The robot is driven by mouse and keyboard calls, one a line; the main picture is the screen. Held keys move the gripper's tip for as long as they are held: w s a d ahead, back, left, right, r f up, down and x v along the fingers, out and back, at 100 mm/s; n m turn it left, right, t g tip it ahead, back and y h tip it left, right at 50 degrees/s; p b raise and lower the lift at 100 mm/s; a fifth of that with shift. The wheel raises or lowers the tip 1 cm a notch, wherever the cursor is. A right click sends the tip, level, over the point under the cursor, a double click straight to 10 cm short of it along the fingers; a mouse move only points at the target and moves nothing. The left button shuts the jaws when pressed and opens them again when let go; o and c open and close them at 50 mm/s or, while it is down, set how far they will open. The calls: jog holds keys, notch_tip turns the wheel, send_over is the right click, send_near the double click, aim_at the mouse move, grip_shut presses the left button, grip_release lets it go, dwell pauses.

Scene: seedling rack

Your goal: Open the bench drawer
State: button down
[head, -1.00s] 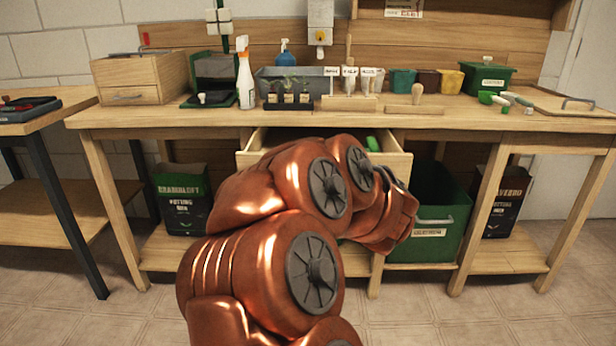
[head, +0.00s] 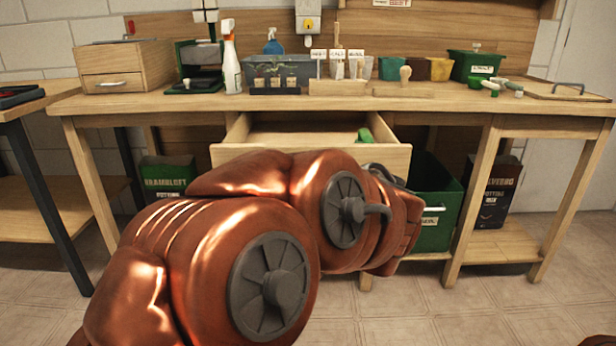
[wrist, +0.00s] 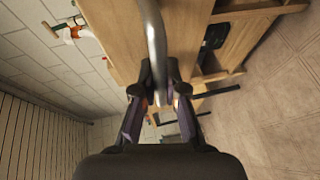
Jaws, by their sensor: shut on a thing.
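The bench drawer (head: 398,157) stands pulled out under the middle of the workbench (head: 440,104). Its open inside shows, with a green item (head: 365,135) at its right side. In the wrist view, my gripper (wrist: 160,98) is shut on a grey metal bar handle (wrist: 152,35), which runs between its fingers along a wooden front.
Pots, a spray bottle (head: 230,62), a seedling tray and tools stand on the bench top. A green crate (head: 437,200) and dark bags (head: 497,192) sit below. The tiled floor in front is clear.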

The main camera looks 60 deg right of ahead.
jog(key=shift+s+a+b, duration=0.5)
jog(key=shift+a+b, duration=0.1)
jog(key=shift+a, duration=0.25)
jog(key=c, duration=1.2)
grip_release()
jog(key=shift+s, duration=0.2)
jog(key=v, duration=1.1)
jog(key=shift+s+a, duration=0.2)
dwell(0.4)
